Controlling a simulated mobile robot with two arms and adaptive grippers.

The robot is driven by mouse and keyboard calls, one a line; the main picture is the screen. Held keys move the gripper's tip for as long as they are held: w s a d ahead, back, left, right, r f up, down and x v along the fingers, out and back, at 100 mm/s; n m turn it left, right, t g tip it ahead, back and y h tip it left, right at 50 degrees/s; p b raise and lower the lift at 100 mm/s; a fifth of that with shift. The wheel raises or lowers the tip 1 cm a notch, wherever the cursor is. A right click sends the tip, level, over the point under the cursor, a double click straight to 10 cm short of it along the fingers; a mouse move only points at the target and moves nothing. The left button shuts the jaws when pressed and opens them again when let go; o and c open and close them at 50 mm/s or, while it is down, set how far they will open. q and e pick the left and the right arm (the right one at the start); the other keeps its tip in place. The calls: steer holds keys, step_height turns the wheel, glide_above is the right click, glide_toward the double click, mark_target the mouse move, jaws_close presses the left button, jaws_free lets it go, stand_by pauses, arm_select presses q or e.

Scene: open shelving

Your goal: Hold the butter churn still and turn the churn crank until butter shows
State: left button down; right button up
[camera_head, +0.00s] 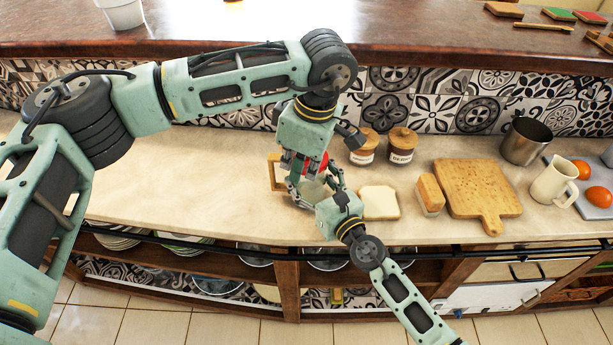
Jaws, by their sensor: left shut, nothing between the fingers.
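The butter churn (311,188) stands on the counter, mostly hidden between my two grippers. A bit of its pale glass body and a red part at its top (323,162) show. A wooden handle-like piece (273,172) shows at its left; I cannot tell whether it is the crank. My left gripper (297,172) reaches down from above at the churn's top, shut with nothing between its fingers. My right gripper (333,187) is at the churn's right side; its fingers are too small and overlapped to tell whether they are open or shut. The churn's contents cannot be made out.
Two lidded jars (367,146) stand behind right. A metal pot (525,141) and a cream jug (554,181) stand farther right. The counter's left is clear.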

arm_select(q)
steer(key=shift+s+d+n+g, duration=0.2)
steer(key=shift+s+n, duration=0.4)
steer(key=shift+n, duration=0.75)
steer(key=shift+s+d+n+g, duration=0.1)
steer(key=shift+s+n+g, duration=0.35)
steer(key=shift+n, duration=0.85)
steer(key=shift+s+d+n+g, duration=0.15)
steer(key=shift+s+n, duration=0.55)
steer(key=shift+n, duration=0.65)
steer(key=c, duration=2.5)
jaws_free()
steer(key=o, duration=1.1)
steer(key=shift+o, duration=0.2)
step_height(320, 180, up, 7)
